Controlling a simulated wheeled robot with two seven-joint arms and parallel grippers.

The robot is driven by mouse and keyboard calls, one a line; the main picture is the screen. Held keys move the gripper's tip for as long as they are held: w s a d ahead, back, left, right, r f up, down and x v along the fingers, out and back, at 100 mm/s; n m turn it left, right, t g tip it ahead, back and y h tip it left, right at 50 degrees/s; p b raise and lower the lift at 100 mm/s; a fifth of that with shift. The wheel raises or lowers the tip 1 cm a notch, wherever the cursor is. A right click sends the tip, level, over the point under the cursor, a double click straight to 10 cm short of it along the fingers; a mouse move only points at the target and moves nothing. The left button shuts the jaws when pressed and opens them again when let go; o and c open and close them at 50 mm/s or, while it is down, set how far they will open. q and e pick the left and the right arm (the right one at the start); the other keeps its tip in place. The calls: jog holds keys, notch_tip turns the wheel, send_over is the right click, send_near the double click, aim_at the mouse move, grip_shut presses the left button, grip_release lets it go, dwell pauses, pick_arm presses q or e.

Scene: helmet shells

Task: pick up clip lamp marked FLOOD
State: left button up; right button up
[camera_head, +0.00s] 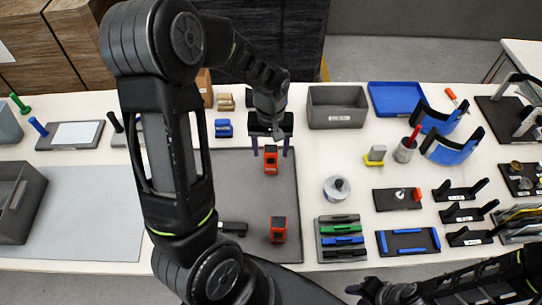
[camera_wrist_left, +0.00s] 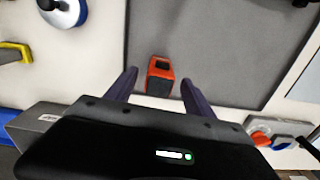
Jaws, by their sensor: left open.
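Two orange-and-black clip lamps show on the dark grey mat (camera_head: 240,180) in the head view. One clip lamp (camera_head: 271,160) is near the mat's back edge, the other clip lamp (camera_head: 278,229) near its front. I cannot read a FLOOD mark on either. My left gripper (camera_head: 270,150) is open over the back lamp. In the left wrist view this lamp (camera_wrist_left: 160,77) lies between the spread fingers of my left gripper (camera_wrist_left: 158,80), with a gap on each side. My right gripper (camera_head: 372,291) is at the bottom, partly shown, its jaws unclear.
A grey bin (camera_head: 337,107) and a blue tray (camera_head: 402,98) stand behind and right of the mat. A round white-and-grey piece (camera_head: 337,188) and a rack of coloured bars (camera_head: 341,238) lie right of it. A black piece (camera_head: 233,228) lies left of the front lamp.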

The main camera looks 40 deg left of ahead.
aim_at(271, 164)
pick_arm(q)
notch_tip(271, 164, down, 2)
jog(key=shift+f+b, duration=0.2)
jog(key=shift+b, duration=0.7)
jog(key=shift+f, duration=0.15)
jog(key=shift+f, duration=0.1)
notch_tip(271, 164, down, 5)
jog(key=b, duration=0.4)
jog(key=shift+c, duration=0.3)
grip_shut()
